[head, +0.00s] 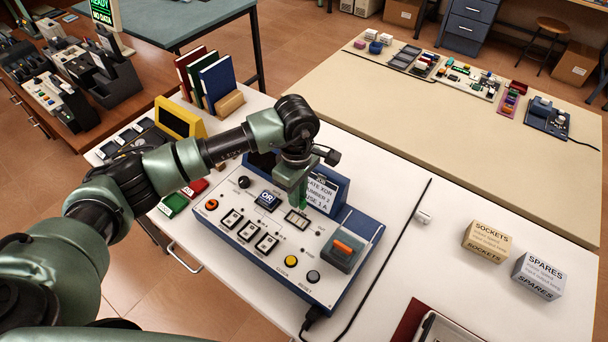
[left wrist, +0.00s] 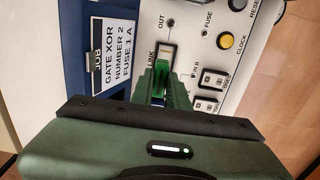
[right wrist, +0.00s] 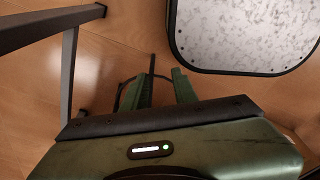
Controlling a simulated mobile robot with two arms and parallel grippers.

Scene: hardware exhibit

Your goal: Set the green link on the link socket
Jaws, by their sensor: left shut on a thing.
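My left gripper (head: 301,196) points down over the control panel (head: 225,217) and also shows in the left wrist view (left wrist: 161,78). It is shut on the green link, a small green piece (left wrist: 161,68) mostly hidden between the green fingertips. The link socket (head: 297,219) is a pale rectangular window just below the fingertips; in the left wrist view the socket (left wrist: 167,50) lies beside the LINK label. I cannot tell whether the link touches it. My right gripper (right wrist: 160,88) is open and empty above the floor in the right wrist view.
A job card (head: 321,194) stands close behind the left gripper. A blue OR block (head: 267,201) sits on the panel left of the socket. Boxes marked SOCKETS (head: 485,241) and SPARES (head: 538,275) stand at right. A black cable (head: 383,254) crosses the white table.

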